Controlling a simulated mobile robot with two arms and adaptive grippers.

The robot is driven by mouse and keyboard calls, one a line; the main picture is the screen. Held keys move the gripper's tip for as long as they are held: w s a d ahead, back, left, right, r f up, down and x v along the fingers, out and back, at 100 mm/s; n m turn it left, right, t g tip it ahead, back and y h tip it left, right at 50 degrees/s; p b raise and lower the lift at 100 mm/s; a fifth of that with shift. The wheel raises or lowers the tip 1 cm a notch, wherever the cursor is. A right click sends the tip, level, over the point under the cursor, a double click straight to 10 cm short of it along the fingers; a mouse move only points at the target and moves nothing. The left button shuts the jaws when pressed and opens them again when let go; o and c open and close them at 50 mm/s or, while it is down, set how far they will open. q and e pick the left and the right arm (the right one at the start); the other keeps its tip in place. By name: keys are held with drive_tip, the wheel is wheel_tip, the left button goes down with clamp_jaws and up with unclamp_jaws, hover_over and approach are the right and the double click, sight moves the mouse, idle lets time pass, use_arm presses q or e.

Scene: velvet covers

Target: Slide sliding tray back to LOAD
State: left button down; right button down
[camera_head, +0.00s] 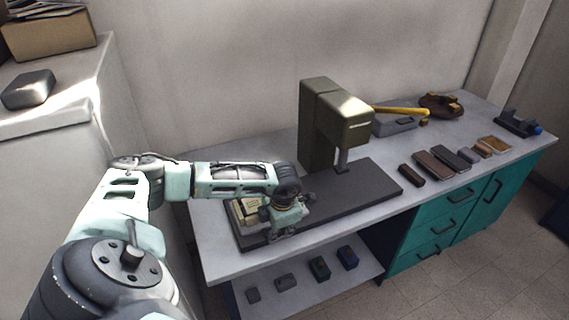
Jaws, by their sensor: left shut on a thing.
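An olive-green press (322,112) stands on a dark base plate (368,190) on the workbench. The sliding tray (243,213), with cream-coloured parts on it, is at the left end of that base, out to the left of the press head. My left gripper (276,236) is shut on the tray at its front right side. My wrist and forearm hide much of the tray and the handle. The LOAD marking cannot be made out. My right gripper is not in view.
Several small dark and brown blocks (440,160) lie on the bench right of the press. A yellow-handled tool (400,111) lies behind them. Several small blocks (320,268) sit on the lower shelf. The base right of the press head is clear.

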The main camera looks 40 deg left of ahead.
use_arm(q)
drive_tip(key=shift+a+r, duration=0.15)
drive_tip(key=shift+a, duration=0.25)
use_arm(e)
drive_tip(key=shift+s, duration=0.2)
use_arm(q)
drive_tip(key=c, duration=1.9)
unclamp_jaws()
drive_tip(key=shift+s, duration=0.2)
drive_tip(key=shift+o, duration=0.2)
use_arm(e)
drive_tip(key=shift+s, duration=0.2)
use_arm(q)
drive_tip(key=shift+d, duration=0.15)
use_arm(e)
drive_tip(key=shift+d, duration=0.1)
use_arm(q)
wheel_tip(320, 180, up, 12)
drive_tip(key=d, duration=0.2)
drive_tip(key=shift+s+f, duration=0.2)
drive_tip(key=shift+s, duration=0.2)
